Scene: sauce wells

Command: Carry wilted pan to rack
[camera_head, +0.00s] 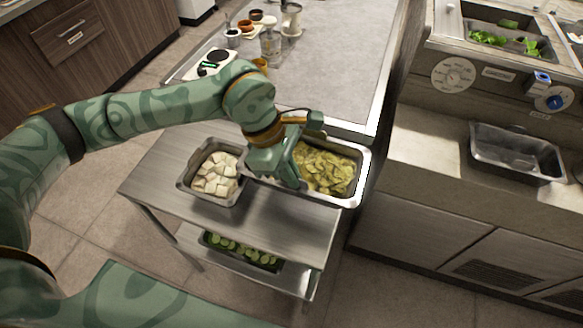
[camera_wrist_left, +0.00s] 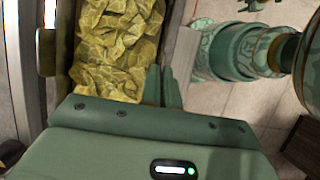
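The wilted pan (camera_head: 364,172) is a steel pan full of yellow-green leaves. It is at the right end of the steel cart, close to the counter. My left gripper (camera_head: 289,181) points down at its near left side. In the left wrist view, the two dark green fingers (camera_wrist_left: 163,87) are close together at the wall of the pan (camera_wrist_left: 169,45), one on each side. They look shut on the rim. I cannot tell whether the pan rests on the cart or is slightly raised. My right gripper is not in view.
A pan of white cubes (camera_head: 183,184) stands left on the cart top (camera_head: 155,178). A pan of green slices (camera_head: 278,267) is on the lower shelf. Right, an empty dark pan (camera_head: 517,158) sits on a ledge below a unit with dials. The grey counter (camera_head: 335,80) has cups at its far end.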

